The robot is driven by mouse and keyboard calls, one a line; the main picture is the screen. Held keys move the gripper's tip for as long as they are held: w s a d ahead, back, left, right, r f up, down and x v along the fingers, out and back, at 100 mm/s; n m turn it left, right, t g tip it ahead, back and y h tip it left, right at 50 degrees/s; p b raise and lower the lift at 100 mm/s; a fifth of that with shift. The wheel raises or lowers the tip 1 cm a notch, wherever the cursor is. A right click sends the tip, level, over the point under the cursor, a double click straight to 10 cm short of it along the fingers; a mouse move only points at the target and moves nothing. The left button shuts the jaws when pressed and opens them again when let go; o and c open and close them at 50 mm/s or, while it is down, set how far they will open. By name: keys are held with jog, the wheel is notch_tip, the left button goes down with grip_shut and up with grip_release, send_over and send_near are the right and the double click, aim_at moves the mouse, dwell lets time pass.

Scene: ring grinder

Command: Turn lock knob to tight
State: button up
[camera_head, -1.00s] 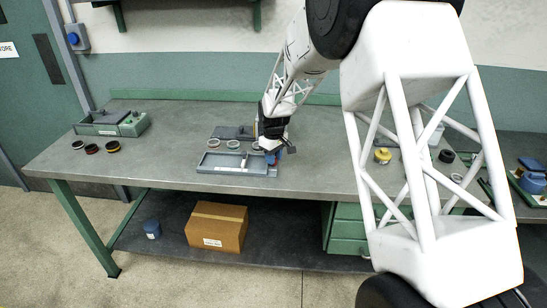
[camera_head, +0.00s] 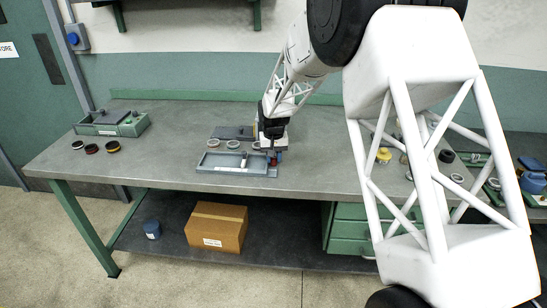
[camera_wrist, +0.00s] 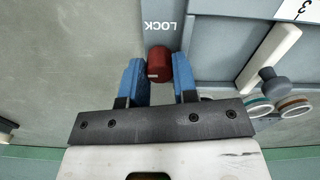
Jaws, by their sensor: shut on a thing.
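The lock knob (camera_wrist: 158,64) is a dark red cylinder with a small pale mark, beside the word LOCK on the grey-blue fixture (camera_wrist: 163,30). In the wrist view the two blue fingers of my gripper (camera_wrist: 157,80) are on either side of the knob, shut on it. In the head view my gripper (camera_head: 273,154) is at the right end of the shallow grey tray fixture (camera_head: 236,170) on the bench. The knob is small there and mostly hidden by the gripper. I cannot read how far the knob is turned.
A white bar (camera_wrist: 270,58) and a grey round knob (camera_wrist: 273,84) are right of the fingers in the wrist view. Rings (camera_head: 233,144) lie behind the tray. A green box (camera_head: 110,124) and several dark rings stand at left. The bench between is clear.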

jog(key=shift+f, duration=0.1)
dwell(0.3)
jog(key=o, duration=0.9)
jog(key=shift+o, duration=0.2)
jog(key=shift+r, duration=3.95)
